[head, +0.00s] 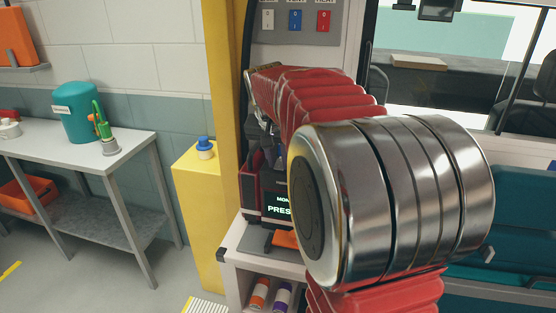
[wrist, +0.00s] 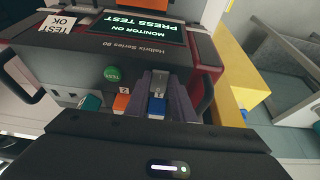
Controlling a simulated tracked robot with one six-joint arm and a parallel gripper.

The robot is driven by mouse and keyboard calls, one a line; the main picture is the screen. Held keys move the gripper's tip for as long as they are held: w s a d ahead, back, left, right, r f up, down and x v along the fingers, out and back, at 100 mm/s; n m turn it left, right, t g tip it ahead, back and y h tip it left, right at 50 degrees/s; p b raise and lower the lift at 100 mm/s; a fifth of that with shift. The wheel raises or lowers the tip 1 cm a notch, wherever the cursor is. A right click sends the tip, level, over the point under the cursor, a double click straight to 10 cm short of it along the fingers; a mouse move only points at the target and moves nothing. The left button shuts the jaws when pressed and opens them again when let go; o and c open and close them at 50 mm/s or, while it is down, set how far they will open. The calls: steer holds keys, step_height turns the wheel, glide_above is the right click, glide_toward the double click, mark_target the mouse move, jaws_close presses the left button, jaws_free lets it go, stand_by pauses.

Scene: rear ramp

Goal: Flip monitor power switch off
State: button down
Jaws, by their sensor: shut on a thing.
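I cannot make out which part is the power switch.
A yellow cabinet (head: 200,225) with a blue-topped object (head: 205,147) stands left of the monitor. A panel (head: 345,22) with white, blue and red switches is above. A shelf (head: 240,262) holds bottles below. A grey bench (head: 75,145) is at the left; open floor lies between.

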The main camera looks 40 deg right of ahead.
steer(key=shift+w+d+r+g+y, duration=0.1)
steer(key=shift+w+d+g+y, duration=0.1)
steer(key=shift+g+y, duration=0.35)
steer(key=shift+w+d+r+g+y, duration=0.1)
steer(key=shift+d+g+y, duration=0.1)
steer(key=shift+g+y, duration=0.3)
steer(key=c, duration=1.5)
jaws_free()
steer(key=shift+r, duration=0.1)
steer(key=r, duration=0.4)
steer(key=a+r, duration=0.1)
steer(key=r, duration=0.4)
steer(key=s+r, duration=0.1)
steer(key=r, duration=0.3)
steer(key=shift+s+a+r, duration=0.1)
steer(key=shift+a+r, duration=0.1)
steer(key=shift+a, duration=0.05)
